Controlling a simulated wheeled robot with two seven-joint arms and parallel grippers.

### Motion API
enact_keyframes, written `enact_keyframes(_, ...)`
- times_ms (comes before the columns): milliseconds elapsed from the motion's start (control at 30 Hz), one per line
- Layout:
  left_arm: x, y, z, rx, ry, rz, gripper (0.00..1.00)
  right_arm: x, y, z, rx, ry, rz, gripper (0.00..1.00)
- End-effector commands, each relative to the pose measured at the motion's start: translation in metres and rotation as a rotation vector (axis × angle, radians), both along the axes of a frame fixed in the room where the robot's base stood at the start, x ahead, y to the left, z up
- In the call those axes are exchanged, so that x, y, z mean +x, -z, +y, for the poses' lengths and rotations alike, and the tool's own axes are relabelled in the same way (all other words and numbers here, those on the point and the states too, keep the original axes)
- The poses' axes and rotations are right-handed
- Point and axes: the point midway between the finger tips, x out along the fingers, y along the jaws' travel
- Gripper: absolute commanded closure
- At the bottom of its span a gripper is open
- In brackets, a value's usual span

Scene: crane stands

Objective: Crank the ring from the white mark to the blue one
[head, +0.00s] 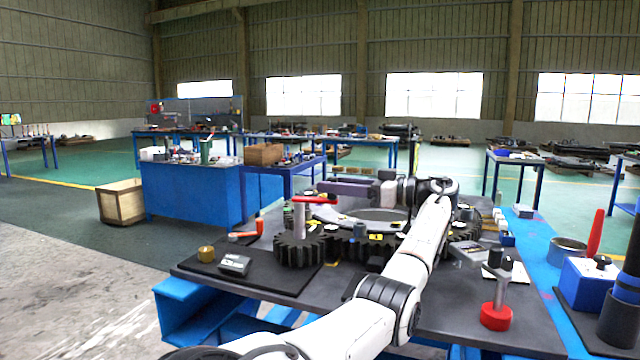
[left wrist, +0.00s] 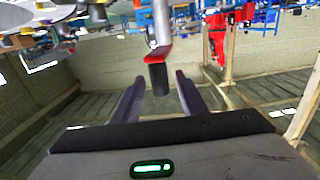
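The toothed dark ring (head: 360,246) lies on the table, with a smaller dark gear (head: 298,252) meshing at its left. A grey post rises from that gear and carries a red crank arm (head: 314,199). In the left wrist view the red arm (left wrist: 157,56) ends in a dark handle (left wrist: 158,80). My left gripper (head: 325,187) is level with the crank arm, pointing left. Its fingers (left wrist: 160,88) are open, one on each side of the handle, with gaps visible. A yellow mark (head: 376,237) shows on the ring; the white and blue marks are not clear. My right gripper is out of view.
A grey block (head: 235,265), a brass cylinder (head: 206,253) and an orange tool (head: 258,227) lie left of the gear. A red-based post (head: 495,316) stands at front right. A blue box (head: 588,282) is farther right. My left arm crosses the table's middle.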

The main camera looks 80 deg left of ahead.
Motion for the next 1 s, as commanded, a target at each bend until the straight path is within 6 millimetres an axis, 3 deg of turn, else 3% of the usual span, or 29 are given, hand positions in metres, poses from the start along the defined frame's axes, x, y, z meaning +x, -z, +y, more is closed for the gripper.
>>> enact_keyframes(100,0.02,-0.001,-0.014,-0.002,0.003,-0.001,0.61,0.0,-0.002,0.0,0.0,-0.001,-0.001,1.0)
enact_keyframes(300,0.04,-0.001,-0.029,-0.001,0.0,0.001,0.61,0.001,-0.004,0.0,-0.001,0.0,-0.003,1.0)
enact_keyframes(767,0.045,-0.003,-0.033,0.002,-0.001,0.0,0.61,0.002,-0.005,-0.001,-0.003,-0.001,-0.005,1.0)
enact_keyframes(1000,0.045,-0.034,-0.033,0.002,0.001,0.001,0.61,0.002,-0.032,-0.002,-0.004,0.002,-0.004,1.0)
